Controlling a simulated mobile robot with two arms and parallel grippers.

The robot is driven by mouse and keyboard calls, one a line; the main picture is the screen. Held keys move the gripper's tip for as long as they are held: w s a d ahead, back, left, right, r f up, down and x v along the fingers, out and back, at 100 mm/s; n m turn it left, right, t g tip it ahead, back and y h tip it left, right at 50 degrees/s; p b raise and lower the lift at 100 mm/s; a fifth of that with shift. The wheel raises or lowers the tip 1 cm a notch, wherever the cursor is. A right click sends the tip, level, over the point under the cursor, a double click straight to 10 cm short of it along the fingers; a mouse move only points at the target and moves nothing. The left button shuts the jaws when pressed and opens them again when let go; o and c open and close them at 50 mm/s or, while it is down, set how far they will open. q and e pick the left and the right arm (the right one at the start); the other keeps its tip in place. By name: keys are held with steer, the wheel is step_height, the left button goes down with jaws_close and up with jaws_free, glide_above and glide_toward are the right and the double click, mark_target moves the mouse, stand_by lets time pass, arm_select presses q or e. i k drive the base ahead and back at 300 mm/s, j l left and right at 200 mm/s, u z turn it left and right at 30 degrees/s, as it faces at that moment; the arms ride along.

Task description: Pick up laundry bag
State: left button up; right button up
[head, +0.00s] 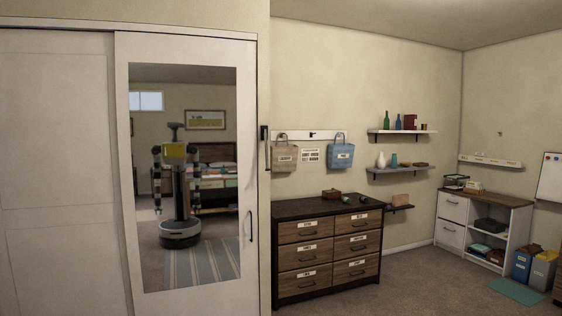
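Two bags hang from a white wall rail (312,135) above the dresser. The left one is a beige bag (285,159) with a small label. The right one is a blue bag (341,158) with a white label. The labels are too small to read, so I cannot tell which is the laundry bag. Neither of my grippers shows directly.
A dark-topped dresser (327,251) with several labelled drawers stands below the bags. A white sliding door (60,170) fills the left. Wall shelves (402,132) hold bottles. A white cabinet (452,228) and bins (522,264) stand at the right. Carpet (425,285) is clear in front.

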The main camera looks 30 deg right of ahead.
mark_target(283, 158)
steer(key=i+l+z, duration=0.35)
steer(key=l, duration=0.3)
steer(key=i+l+z, duration=0.6)
steer(key=i+z, duration=0.2)
steer(key=i, duration=0.15)
steer(key=i+z, duration=0.45)
steer(key=i, duration=2.6)
steer(key=l+z, duration=0.05)
steer(key=l, duration=0.1)
